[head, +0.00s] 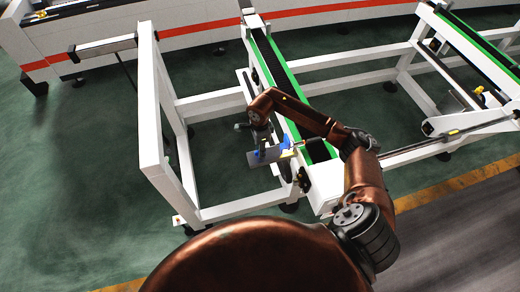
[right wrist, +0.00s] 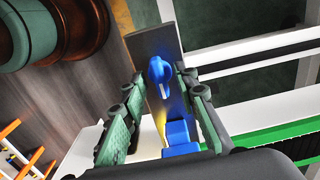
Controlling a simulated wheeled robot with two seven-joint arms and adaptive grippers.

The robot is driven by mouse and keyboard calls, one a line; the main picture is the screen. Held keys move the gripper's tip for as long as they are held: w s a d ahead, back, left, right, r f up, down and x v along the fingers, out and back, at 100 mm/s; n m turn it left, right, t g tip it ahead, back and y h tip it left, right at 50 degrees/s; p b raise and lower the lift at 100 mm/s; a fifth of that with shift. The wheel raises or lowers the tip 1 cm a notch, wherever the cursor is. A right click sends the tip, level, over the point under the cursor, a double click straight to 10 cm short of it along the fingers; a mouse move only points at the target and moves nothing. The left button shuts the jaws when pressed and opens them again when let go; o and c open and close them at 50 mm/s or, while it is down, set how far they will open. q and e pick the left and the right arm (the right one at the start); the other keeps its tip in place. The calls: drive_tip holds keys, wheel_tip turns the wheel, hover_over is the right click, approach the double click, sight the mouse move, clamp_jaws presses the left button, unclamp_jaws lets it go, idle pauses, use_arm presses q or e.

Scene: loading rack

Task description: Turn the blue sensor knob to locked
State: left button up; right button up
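The blue knob (right wrist: 160,72) sits on a dark grey plate (right wrist: 150,42) in the right wrist view, its narrow end pointing down the picture. A blue block (right wrist: 181,137) is nearer the camera, lower in that view. My right gripper (right wrist: 161,84) is open, with one green-padded finger on each side of the knob; gaps show on both sides. I cannot tell how far its tips are from the plate. In the head view, the grey plate (head: 268,155) and a small blue part (head: 254,157) show beneath my right wrist; the fingers are hard to make out. My left gripper is not in view.
A white frame (head: 150,110) stands left of the plate. A green-edged conveyor (head: 282,70) runs behind it, and another (head: 470,40) is at the right. Green floor is open at the left. A yellow line (head: 440,195) crosses the floor at the right.

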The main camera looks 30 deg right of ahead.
drive_tip(key=shift+c, duration=0.7)
clamp_jaws()
